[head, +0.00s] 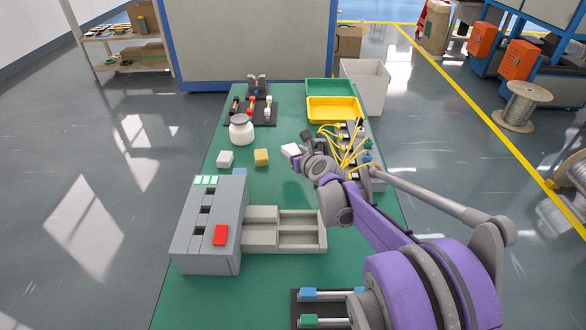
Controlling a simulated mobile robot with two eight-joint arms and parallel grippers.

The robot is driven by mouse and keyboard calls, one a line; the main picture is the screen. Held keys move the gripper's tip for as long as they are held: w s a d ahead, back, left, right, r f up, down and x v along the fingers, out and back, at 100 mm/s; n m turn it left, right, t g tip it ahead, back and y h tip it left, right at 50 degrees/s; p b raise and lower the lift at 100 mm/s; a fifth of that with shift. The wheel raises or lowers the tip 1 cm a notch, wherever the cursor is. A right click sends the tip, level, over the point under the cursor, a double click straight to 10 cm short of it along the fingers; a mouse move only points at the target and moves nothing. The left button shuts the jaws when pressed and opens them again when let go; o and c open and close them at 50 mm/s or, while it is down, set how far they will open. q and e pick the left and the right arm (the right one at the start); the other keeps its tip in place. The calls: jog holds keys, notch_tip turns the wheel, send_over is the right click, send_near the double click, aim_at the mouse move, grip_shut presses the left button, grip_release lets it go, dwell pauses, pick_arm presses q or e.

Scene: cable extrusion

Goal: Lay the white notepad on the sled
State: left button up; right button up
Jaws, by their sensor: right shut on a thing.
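My right gripper (300,156) reaches in from the right over the table. It is shut on a small white block-like thing, which looks like the white notepad (290,151); the gripper partly hides it. The sled, a light grey tray with shallow compartments (322,232), sticks out to the right from the grey machine (208,232). Its compartments look empty. The gripper and the notepad are beyond the sled, towards the back of the table. My left gripper is not in view.
A white block (225,158), a yellow block (261,164) and a white jar (241,134) stand left of the gripper. Yellow cables (352,152) crowd its right side. Yellow (334,118) and green (330,87) trays lie at the back. Green table shows between blocks and sled.

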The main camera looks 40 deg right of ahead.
aim_at(294, 175)
jog(key=shift+f+b, duration=0.7)
jog(key=shift+f, duration=2.8)
jog(key=shift+f, duration=0.2)
jog(key=o, duration=1.3)
jog(key=shift+o, duration=0.2)
jog(key=shift+r, duration=0.1)
